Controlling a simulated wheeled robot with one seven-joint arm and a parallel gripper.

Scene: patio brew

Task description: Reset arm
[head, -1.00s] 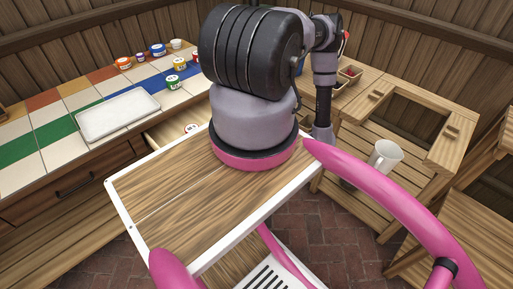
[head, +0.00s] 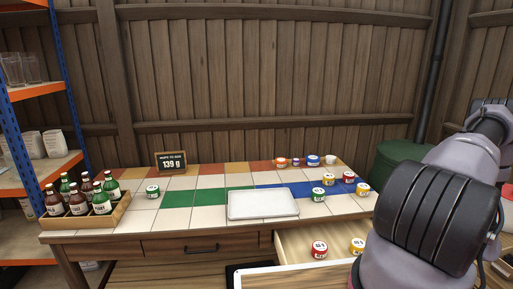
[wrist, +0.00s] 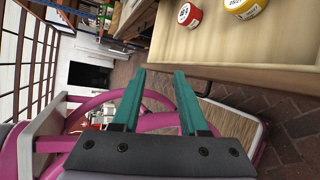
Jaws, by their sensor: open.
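My gripper (wrist: 160,95) shows in the wrist view with its two teal fingers apart and nothing between them. It hangs beside the open drawer (wrist: 225,48) that holds a red-lidded jar (wrist: 189,15) and a yellow-lidded jar (wrist: 245,6). In the head view my arm fills the lower right, and my gripper is out of sight there. The open drawer (head: 290,244) also shows in the head view, with the red-lidded jar (head: 319,249) and the yellow-lidded jar (head: 357,246) inside.
The tiled counter (head: 190,198) carries a white tray (head: 263,204), several small jars at the right, and a wooden crate (head: 100,221) of bottles at the left. A sign (head: 171,161) reads 139 g. A blue-and-orange shelf (head: 45,90) stands at far left.

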